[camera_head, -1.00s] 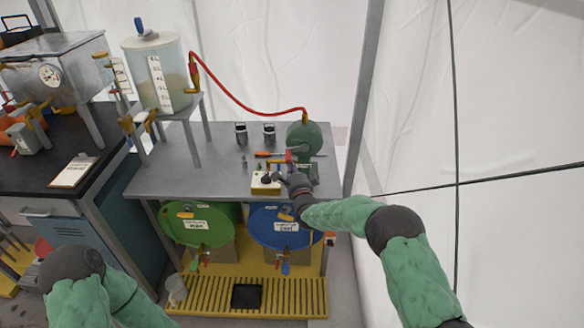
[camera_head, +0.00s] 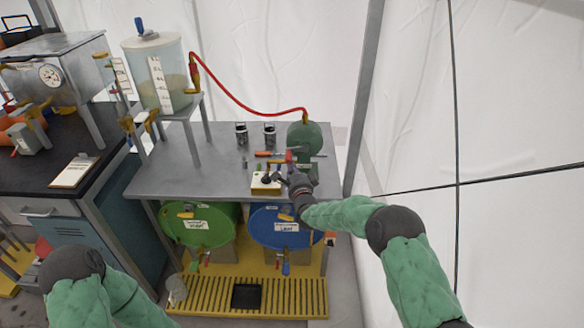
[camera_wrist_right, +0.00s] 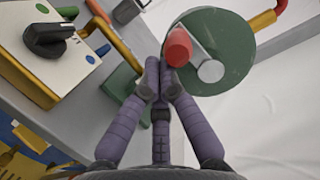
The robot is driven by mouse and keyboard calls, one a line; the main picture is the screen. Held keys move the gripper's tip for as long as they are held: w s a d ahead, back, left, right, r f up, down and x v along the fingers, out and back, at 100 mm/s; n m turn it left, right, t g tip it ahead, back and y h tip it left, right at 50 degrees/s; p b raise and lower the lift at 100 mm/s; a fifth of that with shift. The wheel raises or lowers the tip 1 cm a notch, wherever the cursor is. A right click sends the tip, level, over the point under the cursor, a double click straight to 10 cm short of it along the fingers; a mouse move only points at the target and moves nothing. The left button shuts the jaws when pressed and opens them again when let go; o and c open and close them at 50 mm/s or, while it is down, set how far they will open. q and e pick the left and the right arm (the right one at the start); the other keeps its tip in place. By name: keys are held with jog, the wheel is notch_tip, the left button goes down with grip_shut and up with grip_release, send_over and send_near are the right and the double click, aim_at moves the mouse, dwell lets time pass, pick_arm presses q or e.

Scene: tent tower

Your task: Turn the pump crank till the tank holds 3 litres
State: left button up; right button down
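The green round pump (camera_head: 304,137) stands at the right end of the grey bench. Its red crank handle (camera_wrist_right: 178,46) and pale crank hub (camera_wrist_right: 210,71) show in the right wrist view. My right gripper (camera_wrist_right: 157,72) has its fingertips together, right beside the red handle; I see nothing between them, and contact with the handle is unclear. It also shows at the pump in the head view (camera_head: 288,172). The clear tank (camera_head: 158,80) stands on a raised stand with a white scale; its level is too small to read. My left gripper is not in view.
A yellow box with a black knob (camera_wrist_right: 48,40) sits close to the left of my right gripper. A red hose (camera_head: 245,104) links the tank and pump. Two dark cups (camera_head: 269,133) and loose tools lie on the bench. Green and blue drums (camera_head: 286,228) are below.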

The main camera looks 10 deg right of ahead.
jog(key=s, duration=0.7)
jog(key=shift+s, duration=0.3)
jog(key=shift+f, duration=0.15)
